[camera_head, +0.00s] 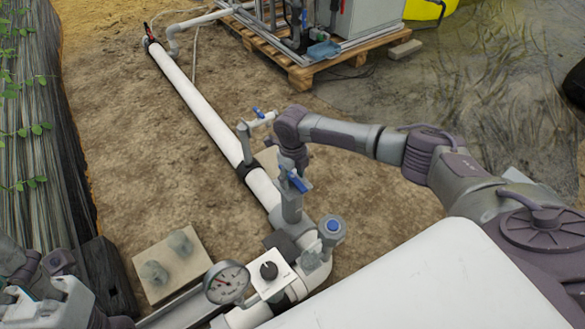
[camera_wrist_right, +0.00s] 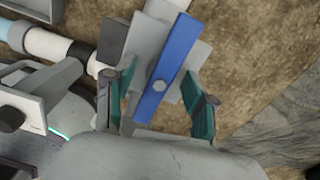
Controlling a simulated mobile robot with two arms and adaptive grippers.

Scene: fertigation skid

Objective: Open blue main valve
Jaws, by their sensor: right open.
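The blue main valve handle (camera_head: 297,181) is a flat blue lever on a grey valve body (camera_head: 290,208) on the white pipe. In the right wrist view the blue lever (camera_wrist_right: 165,68) runs aslant between my right gripper's fingers, with a bolt head near its lower end. My right gripper (camera_head: 291,165) is over the valve from above. In the wrist view its open teal-padded fingers (camera_wrist_right: 160,90) stand either side of the lever, with visible gaps. Part of my left arm shows at the lower left; its fingers cannot be made out clearly.
A smaller valve with a blue lever (camera_head: 258,113) stands farther along the white pipe (camera_head: 195,100). A pressure gauge (camera_head: 227,282), a black-knobbed box (camera_head: 269,275) and a blue-capped fitting (camera_head: 332,227) are near. A pallet (camera_head: 305,76) with equipment stands behind. Bare soil lies right of the pipe.

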